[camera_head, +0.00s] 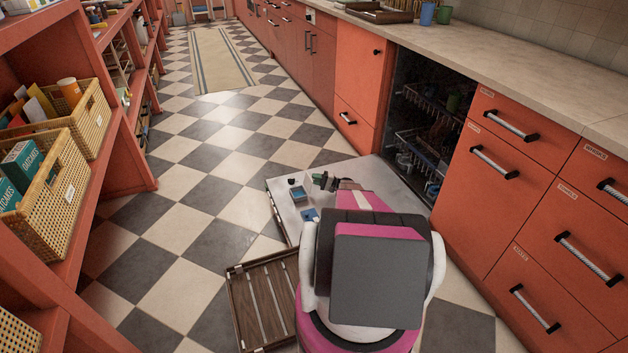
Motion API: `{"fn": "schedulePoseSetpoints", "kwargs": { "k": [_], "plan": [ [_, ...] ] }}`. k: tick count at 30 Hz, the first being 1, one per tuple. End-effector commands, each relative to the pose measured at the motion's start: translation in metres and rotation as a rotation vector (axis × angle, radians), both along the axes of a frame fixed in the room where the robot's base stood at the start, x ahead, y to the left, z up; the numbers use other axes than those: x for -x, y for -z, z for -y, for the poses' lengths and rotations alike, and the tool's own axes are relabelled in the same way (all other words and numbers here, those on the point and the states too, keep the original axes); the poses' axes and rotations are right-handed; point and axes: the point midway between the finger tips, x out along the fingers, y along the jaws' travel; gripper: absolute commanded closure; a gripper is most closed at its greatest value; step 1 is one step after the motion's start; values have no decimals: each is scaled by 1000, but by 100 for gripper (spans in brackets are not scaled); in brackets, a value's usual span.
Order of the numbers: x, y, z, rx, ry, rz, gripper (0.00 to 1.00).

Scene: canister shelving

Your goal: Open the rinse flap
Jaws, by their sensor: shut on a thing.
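The dishwasher door (349,172) is folded down flat, its pale inner panel facing up. A dispenser with a blue and grey compartment (298,192) sits on the panel, and a second small blue part (310,215) lies nearer to me. My gripper (323,181) is low over the panel, just right of the blue and grey compartment. It is shut on a small part there, which looks like the rinse flap. The fingers are small and dark, so the exact grip and flap angle are unclear. My arm hides part of the door.
The open dishwasher (426,120) holds wire racks with dishes. Red drawers (497,165) with protruding handles stand at the right. A slatted wooden tray (262,300) is at the lower middle. Shelves with wicker baskets (55,185) line the left. The checkered floor (190,235) between is clear.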

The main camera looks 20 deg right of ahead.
Motion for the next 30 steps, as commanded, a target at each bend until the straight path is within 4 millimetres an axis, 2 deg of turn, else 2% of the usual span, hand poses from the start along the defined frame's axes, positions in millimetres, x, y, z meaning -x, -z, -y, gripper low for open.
{"fn": "schedulePoseSetpoints", "kwargs": {
  "k": [14, 15, 17, 30],
  "plan": [
    [0, 1, 0, -12, 1, -2, 100],
    [0, 1, 0, -12, 1, -2, 70],
    [0, 1, 0, -12, 1, -2, 51],
    [2, 3, 7, -12, 1, -1, 51]
  ]
}}
